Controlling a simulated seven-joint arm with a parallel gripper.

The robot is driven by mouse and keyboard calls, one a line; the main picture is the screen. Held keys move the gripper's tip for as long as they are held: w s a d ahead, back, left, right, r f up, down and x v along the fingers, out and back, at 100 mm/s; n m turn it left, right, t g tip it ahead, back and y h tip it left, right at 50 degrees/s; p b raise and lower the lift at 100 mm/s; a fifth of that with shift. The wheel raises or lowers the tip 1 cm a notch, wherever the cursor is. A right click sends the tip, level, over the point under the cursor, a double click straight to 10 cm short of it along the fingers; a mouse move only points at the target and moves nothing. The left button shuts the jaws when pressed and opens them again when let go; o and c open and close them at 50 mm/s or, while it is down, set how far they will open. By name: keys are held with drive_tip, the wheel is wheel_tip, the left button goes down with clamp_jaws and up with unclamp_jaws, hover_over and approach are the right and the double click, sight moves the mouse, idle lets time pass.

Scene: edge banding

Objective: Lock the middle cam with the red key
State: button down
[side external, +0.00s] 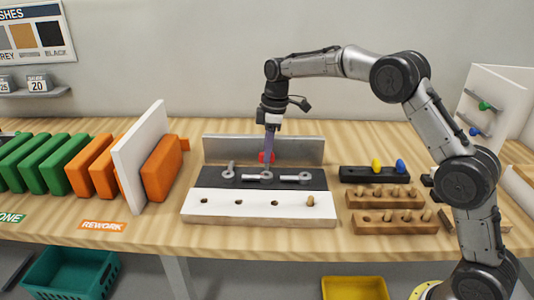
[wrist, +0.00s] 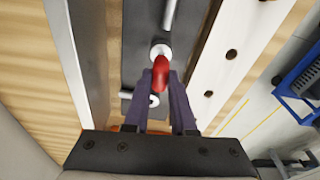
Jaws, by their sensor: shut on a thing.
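A black strip (side external: 210,180) carries three grey cams in a row. The middle cam (side external: 266,177) shows directly below my gripper (side external: 268,152), and its disc also shows in the wrist view (wrist: 161,50). My gripper is shut on the red key (wrist: 161,74), which also shows as a small red patch in the side view (side external: 263,157). The key's tip is at or just over the middle cam's near edge; whether it is seated I cannot tell. The left cam (side external: 230,170) has its lever pointing back. The right cam (side external: 303,178) has its lever pointing left.
A white panel (side external: 258,213) with several holes and one wooden dowel lies in front of the strip. A grey metal fence (side external: 305,148) stands behind. Wooden peg racks (side external: 390,222) and a black holder (side external: 350,174) stand right. A white board (side external: 138,155) and orange blocks stand left.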

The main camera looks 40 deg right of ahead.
drive_tip(key=shift+r, duration=1.55)
drive_tip(key=shift+s+a, duration=0.1)
drive_tip(key=shift+a, duration=0.1)
drive_tip(key=shift+s+a+f, duration=0.15)
drive_tip(key=shift+s+f, duration=0.05)
drive_tip(key=shift+s, duration=0.05)
drive_tip(key=m, duration=0.1)
drive_tip(key=f+m, duration=0.1)
drive_tip(key=m, duration=0.2)
drive_tip(key=shift+s+f+h, duration=0.2)
drive_tip(key=shift+s+h, duration=0.05)
drive_tip(key=shift+h, duration=0.05)
drive_tip(key=m, duration=0.2)
drive_tip(key=f+m, duration=0.1)
drive_tip(key=m, duration=0.1)
drive_tip(key=shift+h, duration=0.3)
drive_tip(key=shift+w+d+f+m+t, duration=0.1)
drive_tip(key=shift+d+m+t, duration=0.05)
drive_tip(key=shift+m, duration=0.4)
drive_tip(key=shift+w+d+f+m+t, duration=0.1)
drive_tip(key=shift+m+t, duration=0.05)
drive_tip(key=shift+m, duration=0.4)
